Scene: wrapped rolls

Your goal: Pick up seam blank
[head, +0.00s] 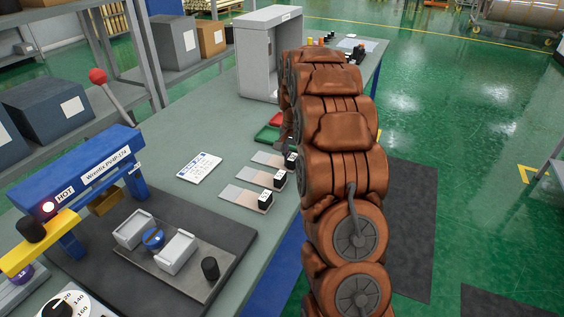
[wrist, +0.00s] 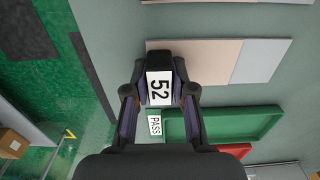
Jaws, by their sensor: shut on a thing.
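The seam blank is a flat two-tone plate (wrist: 205,58), tan and pale grey, with a black end block marked 52 (wrist: 160,86). In the wrist view my gripper (wrist: 160,96) has a finger on each side of this block and is shut on it. The plate lies close over the bench; I cannot tell whether it touches. In the head view, several similar blanks lie in a row: a far one (head: 268,158), a middle one (head: 252,178) and a near one (head: 240,197). My arm hides most of my gripper there.
A green tray (head: 267,134) lies beyond the row; in the wrist view it has a PASS label (wrist: 154,125). A red tray (head: 277,119) is behind it. A white card (head: 199,167), a blue press (head: 85,170) and a grey cabinet (head: 258,60) share the bench.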

